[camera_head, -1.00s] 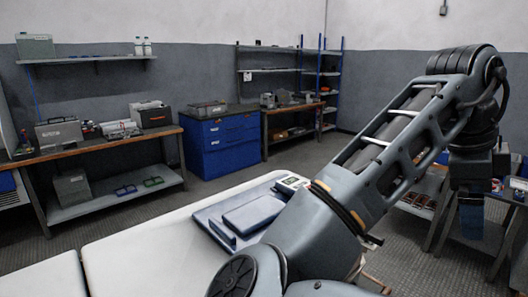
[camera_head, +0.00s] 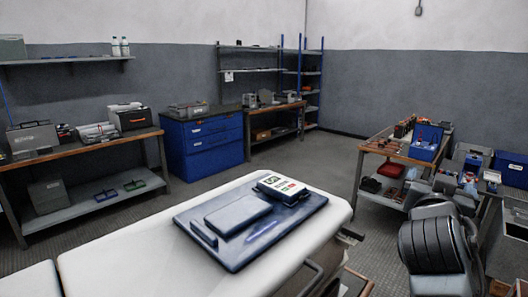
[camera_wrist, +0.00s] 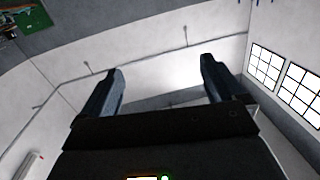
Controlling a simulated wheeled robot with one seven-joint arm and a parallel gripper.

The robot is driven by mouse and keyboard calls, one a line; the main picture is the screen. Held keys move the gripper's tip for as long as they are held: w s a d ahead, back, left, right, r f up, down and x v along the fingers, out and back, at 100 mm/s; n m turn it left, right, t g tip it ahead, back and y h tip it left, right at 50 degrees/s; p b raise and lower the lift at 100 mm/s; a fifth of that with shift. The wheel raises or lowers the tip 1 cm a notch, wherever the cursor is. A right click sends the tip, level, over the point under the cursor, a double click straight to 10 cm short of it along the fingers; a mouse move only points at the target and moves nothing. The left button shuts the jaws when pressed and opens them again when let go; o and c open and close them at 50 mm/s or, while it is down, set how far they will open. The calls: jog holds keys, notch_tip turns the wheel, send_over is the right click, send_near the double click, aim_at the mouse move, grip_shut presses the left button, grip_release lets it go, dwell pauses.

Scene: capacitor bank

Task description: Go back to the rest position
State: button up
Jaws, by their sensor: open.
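My gripper (camera_wrist: 160,88) shows in the wrist view with its two dark fingers wide apart. It is open and nothing is between the fingers. Behind it are a pale wall and ceiling. In the head view the gripper is hidden. Only a ribbed dark joint of my arm shows there, at the lower right.
A white padded table (camera_head: 130,258) is in front, bearing a blue mat (camera_head: 240,258) with a white meter (camera_head: 283,188). A wooden bench (camera_head: 368,150) with a blue bin (camera_head: 426,140) is at the right. A blue drawer cabinet (camera_head: 205,148) stands behind. Floor between is clear.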

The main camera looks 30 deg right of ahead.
jog(key=s+a+f+n+t+y, duration=0.4)
jog(key=a+f+n+y, duration=0.1)
jog(key=a+f+n, duration=0.25)
jog(key=s+a+f+n+t+y, duration=0.3)
jog(key=s+a+f+n+y, duration=0.25)
jog(key=a+f, duration=0.3)
jog(key=s+a+y, duration=0.5)
jog(key=s+a, duration=0.9)
jog(key=s, duration=0.4)
jog(key=shift+s+a+f, duration=0.2)
jog(key=shift+s+f, duration=0.15)
jog(key=shift+s, duration=0.05)
